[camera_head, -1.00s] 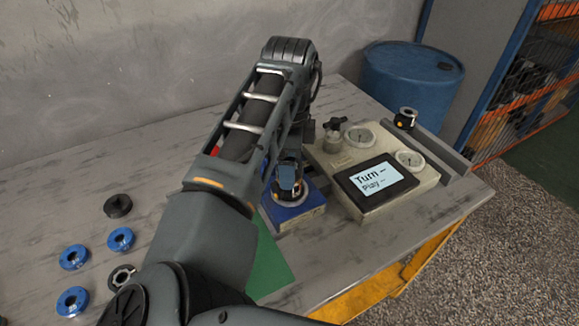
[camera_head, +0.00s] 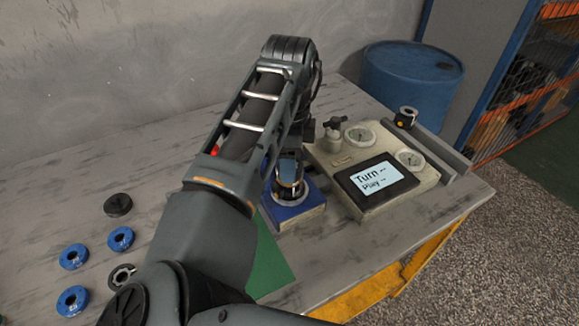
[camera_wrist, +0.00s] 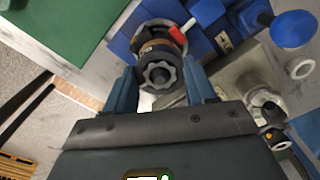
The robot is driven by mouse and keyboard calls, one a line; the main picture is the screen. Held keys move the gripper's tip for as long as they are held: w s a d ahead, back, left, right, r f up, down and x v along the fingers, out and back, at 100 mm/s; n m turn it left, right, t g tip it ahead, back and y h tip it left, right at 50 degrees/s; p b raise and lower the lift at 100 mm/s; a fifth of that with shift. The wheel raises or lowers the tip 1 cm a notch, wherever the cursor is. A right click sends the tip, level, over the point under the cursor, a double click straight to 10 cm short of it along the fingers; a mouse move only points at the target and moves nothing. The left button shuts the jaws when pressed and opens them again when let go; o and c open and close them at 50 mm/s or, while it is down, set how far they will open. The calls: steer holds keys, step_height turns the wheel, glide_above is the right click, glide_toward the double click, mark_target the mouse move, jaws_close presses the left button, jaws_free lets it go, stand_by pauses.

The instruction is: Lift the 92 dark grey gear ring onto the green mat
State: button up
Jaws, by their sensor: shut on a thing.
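My gripper (camera_wrist: 161,84) points down over the blue motor base (camera_head: 300,212), its two blue-grey fingers on either side of a dark grey gear ring (camera_wrist: 158,72) with a lobed, silvery opening. It is shut on this ring. I cannot read a 92 on it. Whether the ring still touches the motor parts beneath is unclear. In the head view my arm hides much of the gripper. The green mat (camera_head: 268,268) lies left of and nearer than the blue base, partly behind my arm; it also shows at upper left in the wrist view (camera_wrist: 58,25).
A test unit (camera_head: 375,175) with gauges and a screen stands right of the base. Loose blue rings (camera_head: 120,239) and dark rings (camera_head: 118,205) lie at left. A red-tipped lever (camera_wrist: 177,35) and a blue knob (camera_wrist: 294,29) are near the gripper. A blue barrel (camera_head: 412,80) stands behind.

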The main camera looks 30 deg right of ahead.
steer(key=shift+r+p, duration=0.65)
steer(key=shift+r, duration=0.1)
step_height(320, 180, up, 3)
steer(key=p, duration=0.2)
steer(key=shift+r+p, duration=0.2)
steer(key=shift+p, duration=0.2)
steer(key=s+d+r+p, duration=0.2)
steer(key=s+d+r, duration=0.3)
steer(key=s, duration=0.5)
steer(key=shift+s+d+r+p, duration=0.2)
steer(key=shift+r+p, duration=0.1)
steer(key=shift+r, duration=0.3)
steer(key=shift+r, duration=0.15)
steer(key=shift+r, duration=0.6)
